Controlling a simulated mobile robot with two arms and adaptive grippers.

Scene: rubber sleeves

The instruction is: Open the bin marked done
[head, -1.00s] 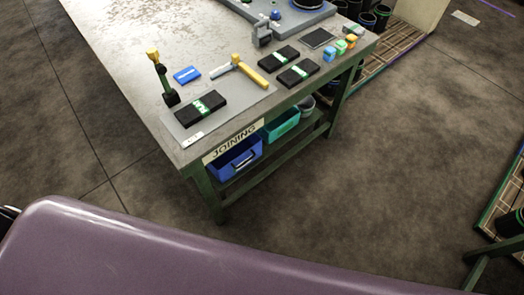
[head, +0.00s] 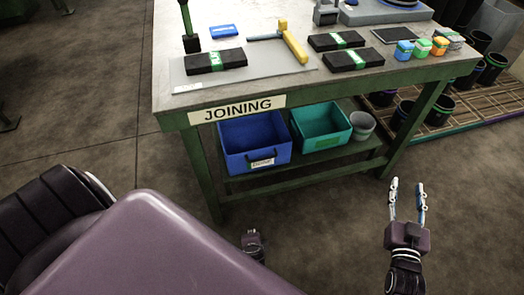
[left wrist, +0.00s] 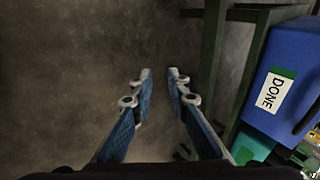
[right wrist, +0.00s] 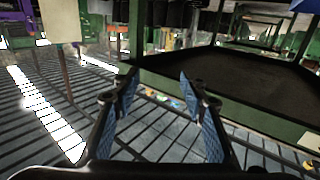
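The bin marked DONE (head: 232,160) is blue, with a dark handle and a white label on its front. It sits on the shelf under the table, and its inside shows from above. In the left wrist view, the bin (left wrist: 295,65) is at the right, with its DONE label and part of its handle in sight. My left gripper (left wrist: 160,74) is open, fingers partly apart with nothing between them, left of the bin and not touching it. In the head view, only a small part of it shows. My right gripper (head: 408,183) is open and empty, right of the table's front.
A teal bin (head: 315,140) and a grey bucket (head: 362,125) stand right of the blue bin. The JOINING table (head: 280,85) has green legs beside the shelf, and tools and black packs on top. Floor in front is clear. Black pots stand at the right.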

